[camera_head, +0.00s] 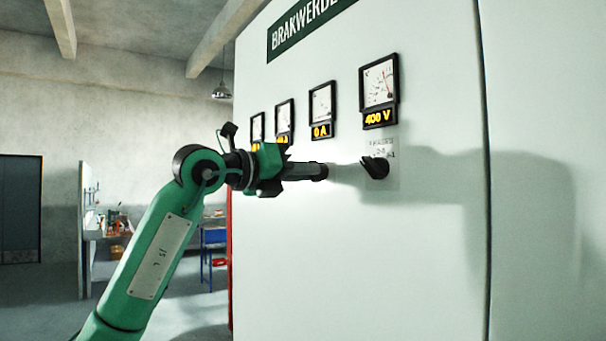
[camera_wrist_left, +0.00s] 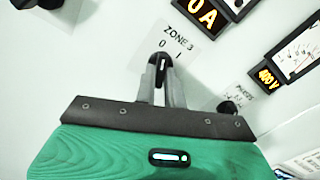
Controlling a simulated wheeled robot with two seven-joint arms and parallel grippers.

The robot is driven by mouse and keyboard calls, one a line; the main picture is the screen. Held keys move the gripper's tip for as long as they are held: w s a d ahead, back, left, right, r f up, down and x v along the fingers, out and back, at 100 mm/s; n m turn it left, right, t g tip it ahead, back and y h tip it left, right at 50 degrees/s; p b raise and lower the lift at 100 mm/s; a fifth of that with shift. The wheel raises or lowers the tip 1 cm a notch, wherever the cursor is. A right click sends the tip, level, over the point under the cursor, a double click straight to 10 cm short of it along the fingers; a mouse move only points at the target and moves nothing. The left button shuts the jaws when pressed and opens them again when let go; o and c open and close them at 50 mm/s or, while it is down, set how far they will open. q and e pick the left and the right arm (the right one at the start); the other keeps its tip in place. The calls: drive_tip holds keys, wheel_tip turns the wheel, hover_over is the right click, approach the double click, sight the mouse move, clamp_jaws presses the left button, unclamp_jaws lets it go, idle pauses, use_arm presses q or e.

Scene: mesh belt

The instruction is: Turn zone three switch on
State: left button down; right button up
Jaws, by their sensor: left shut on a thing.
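The zone three switch (camera_wrist_left: 161,62) is a small black knob on a pale plate marked "ZONE 3", with "0" at left and "I" at right, in the left wrist view. My left gripper (camera_wrist_left: 160,75) has its two grey fingers shut on this knob, one on each side. I cannot tell for sure which mark the knob points to. In the head view my left gripper (camera_head: 322,172) reaches to the cabinet front below the "0 A" display, and it hides the switch. My right gripper is not in view.
The white cabinet (camera_head: 430,250) fills the right side. A black rotary switch (camera_head: 375,168) sits right of my left gripper, below the "400 V" display (camera_head: 378,117). It shows close by in the left wrist view (camera_wrist_left: 228,107). Dial meters (camera_head: 321,102) line the panel above. A blue-framed bench (camera_head: 213,238) stands behind.

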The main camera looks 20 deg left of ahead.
use_arm(q)
drive_tip(key=shift+m+b, duration=1.1)
drive_tip(key=shift+m, duration=4.4)
drive_tip(key=c, duration=1.5)
unclamp_jaws()
